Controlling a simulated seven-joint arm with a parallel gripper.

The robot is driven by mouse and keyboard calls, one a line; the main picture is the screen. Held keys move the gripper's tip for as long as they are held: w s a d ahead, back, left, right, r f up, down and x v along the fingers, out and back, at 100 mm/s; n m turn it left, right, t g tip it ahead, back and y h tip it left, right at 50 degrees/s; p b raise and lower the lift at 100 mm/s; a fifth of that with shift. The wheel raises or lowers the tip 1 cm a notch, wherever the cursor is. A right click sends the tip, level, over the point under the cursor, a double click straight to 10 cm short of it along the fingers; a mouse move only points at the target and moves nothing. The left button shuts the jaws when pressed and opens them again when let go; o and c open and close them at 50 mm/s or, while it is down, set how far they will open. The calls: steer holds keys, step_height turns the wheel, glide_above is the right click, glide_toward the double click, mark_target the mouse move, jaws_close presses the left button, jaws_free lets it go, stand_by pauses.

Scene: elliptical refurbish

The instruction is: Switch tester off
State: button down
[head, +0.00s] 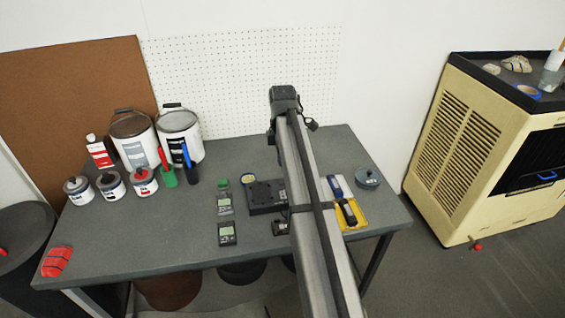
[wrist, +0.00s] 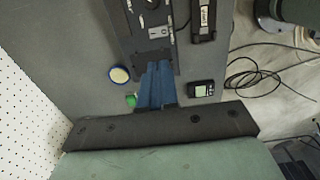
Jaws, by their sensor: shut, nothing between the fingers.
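I cannot tell which is the tester, and no switch position is legible. In the wrist view a dark meter with a pale screen (wrist: 202,89) lies right of my gripper (wrist: 158,66). My gripper's blue fingers are shut and empty, with their tips over or near the edge of a black fixture (wrist: 150,45). The fixture also shows in the head view (head: 266,197). There, my arm hides the gripper.
A green-capped item (wrist: 130,101) and a yellow-blue roll (wrist: 119,75) lie left of the fingers. Paint cans (head: 180,135) and jars stand at the table's back left. A yellow tray (head: 352,222) and a grey round container (head: 368,178) are on the right. The front-left tabletop is mostly clear.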

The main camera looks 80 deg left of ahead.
stand_by(0.3)
steer(key=w+g, duration=0.1)
steer(key=w+a+g, duration=0.1)
steer(key=w+g, duration=0.1)
steer(key=shift+w+a+f, duration=0.1)
steer(key=shift+w+a, duration=0.2)
stand_by(0.4)
steer(key=shift+f, duration=0.1)
glide_toward(281, 192)
steer(key=x, duration=0.5)
steer(key=shift+s+f, duration=0.15)
steer(key=shift+f, duration=0.55)
